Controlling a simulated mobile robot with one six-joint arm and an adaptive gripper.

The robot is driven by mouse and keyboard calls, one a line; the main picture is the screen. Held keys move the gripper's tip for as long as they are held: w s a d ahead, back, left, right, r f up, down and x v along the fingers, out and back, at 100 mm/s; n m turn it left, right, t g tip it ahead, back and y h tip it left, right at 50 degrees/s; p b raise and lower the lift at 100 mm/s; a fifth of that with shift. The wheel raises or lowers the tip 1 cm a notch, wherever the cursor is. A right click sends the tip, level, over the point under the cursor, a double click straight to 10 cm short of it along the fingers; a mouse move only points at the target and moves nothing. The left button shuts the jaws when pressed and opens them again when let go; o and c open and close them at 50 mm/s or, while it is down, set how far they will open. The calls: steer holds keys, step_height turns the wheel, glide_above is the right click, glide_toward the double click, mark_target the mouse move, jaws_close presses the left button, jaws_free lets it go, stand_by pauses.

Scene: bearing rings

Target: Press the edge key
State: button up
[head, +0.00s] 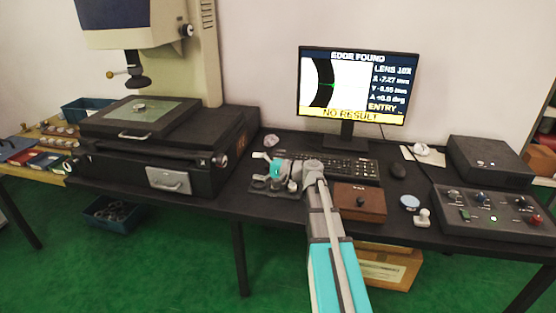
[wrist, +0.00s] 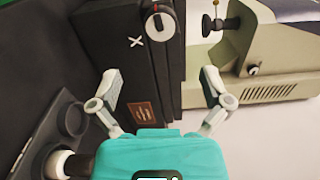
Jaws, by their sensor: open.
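The control box (head: 493,212) stands at the right end of the dark table, with several small coloured knobs and keys and a lit green one. Its labels are too small to read, so I cannot tell which is the edge key. The monitor (head: 354,86) reads "EDGE FOUND" with a yellow "NO RESULT" line and shows a dark arc with a green mark. My gripper (head: 270,168) is left of the keyboard, far from the control box. In the wrist view my gripper (wrist: 164,92) has its fingers spread apart with nothing between them.
The measuring machine's stage (head: 140,118) fills the left; its X knob (wrist: 160,26) shows in the wrist view. A grey holder (wrist: 62,125) sits beside my gripper.

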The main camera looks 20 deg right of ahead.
jaws_close()
stand_by(1.4)
